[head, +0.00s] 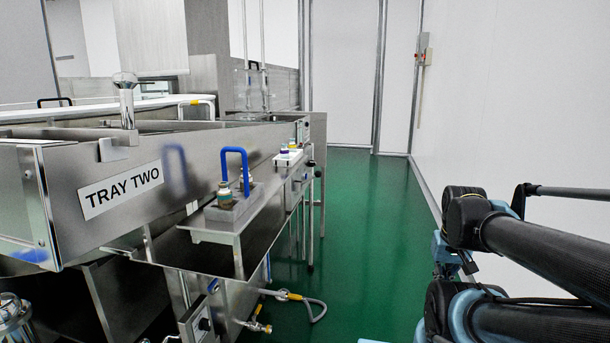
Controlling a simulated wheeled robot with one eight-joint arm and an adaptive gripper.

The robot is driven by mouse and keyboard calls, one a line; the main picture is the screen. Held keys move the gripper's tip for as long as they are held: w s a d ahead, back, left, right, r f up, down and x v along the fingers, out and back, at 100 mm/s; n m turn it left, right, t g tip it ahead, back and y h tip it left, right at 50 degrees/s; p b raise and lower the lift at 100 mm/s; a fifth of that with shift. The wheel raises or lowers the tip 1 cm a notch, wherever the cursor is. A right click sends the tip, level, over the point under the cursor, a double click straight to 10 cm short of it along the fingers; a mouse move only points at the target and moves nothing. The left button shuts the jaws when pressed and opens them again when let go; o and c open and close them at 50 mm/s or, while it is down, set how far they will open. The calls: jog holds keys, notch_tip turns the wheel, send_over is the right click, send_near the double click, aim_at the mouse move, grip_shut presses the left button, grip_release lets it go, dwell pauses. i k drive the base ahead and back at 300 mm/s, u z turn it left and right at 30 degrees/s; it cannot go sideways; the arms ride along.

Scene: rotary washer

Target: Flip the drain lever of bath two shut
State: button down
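A steel washer unit (215,170) runs along the left, with a plate reading "TRAY TWO" (121,190) on its near side. No label reading "bath two" shows. Low on the unit, a yellow-handled fitting (290,295) joins a grey hose that curls onto the floor. A second small yellow and brass fitting (258,326) sits below it. I cannot tell whether either is the drain lever, or its position. My dark arm links fill the lower right, apart from the unit. I cannot make out my gripper's fingers.
A steel shelf (208,237) juts from the unit, carrying a block with a blue handle (234,165) and small bottles. A chrome-topped post (126,105) stands above the tray plate.

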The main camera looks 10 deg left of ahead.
aim_at(318, 173)
jog(key=k, duration=0.1)
jog(key=i, duration=1.2)
jog(key=u, duration=0.65)
